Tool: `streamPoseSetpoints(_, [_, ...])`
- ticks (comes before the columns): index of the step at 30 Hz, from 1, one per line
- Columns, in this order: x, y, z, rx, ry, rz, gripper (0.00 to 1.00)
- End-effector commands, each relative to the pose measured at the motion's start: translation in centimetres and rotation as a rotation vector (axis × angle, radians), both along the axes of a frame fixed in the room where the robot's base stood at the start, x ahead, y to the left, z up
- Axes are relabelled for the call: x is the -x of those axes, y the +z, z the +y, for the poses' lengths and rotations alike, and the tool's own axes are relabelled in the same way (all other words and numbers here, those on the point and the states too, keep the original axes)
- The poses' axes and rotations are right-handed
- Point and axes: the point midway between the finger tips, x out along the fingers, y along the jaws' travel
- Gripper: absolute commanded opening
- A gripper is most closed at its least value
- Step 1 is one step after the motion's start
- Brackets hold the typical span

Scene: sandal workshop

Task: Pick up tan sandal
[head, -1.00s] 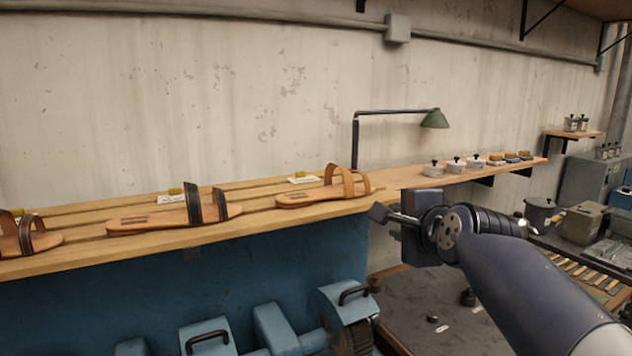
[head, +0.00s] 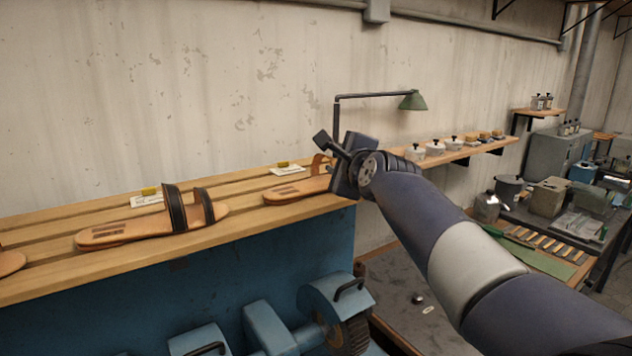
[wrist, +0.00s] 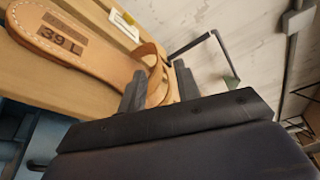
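The tan sandal (head: 292,190) lies on the slatted wooden shelf (head: 250,221), at the right end of the sandal row. Its toe strap is partly hidden behind my gripper (head: 332,150) in the head view. In the wrist view the sandal (wrist: 85,42) shows a dark "39 L" stamp on its sole. My gripper (wrist: 160,80) is open there, its two dark fingers apart, with the tan strap showing between and beyond them. I cannot tell whether the fingers touch the strap.
A sandal with dark straps (head: 125,232) lies to the left, and another is cut off at the left edge. A card with a yellow tag (head: 287,169) lies behind the tan sandal. Blue machinery (head: 270,265) is below the shelf.

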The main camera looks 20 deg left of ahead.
Motion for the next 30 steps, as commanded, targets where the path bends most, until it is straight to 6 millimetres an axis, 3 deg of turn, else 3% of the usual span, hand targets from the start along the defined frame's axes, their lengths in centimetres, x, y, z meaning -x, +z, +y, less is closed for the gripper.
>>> streamPoseSetpoints(9, [-3.2, -0.7, 2.3, 0.002, 0.0, 0.003, 0.31])
streamPoseSetpoints(20, [-3.7, -1.0, 2.7, 0.0, 0.0, 0.001, 0.31])
streamPoseSetpoints(30, [-3.7, -0.9, 2.6, 0.0, 0.0, 0.001, 0.04])
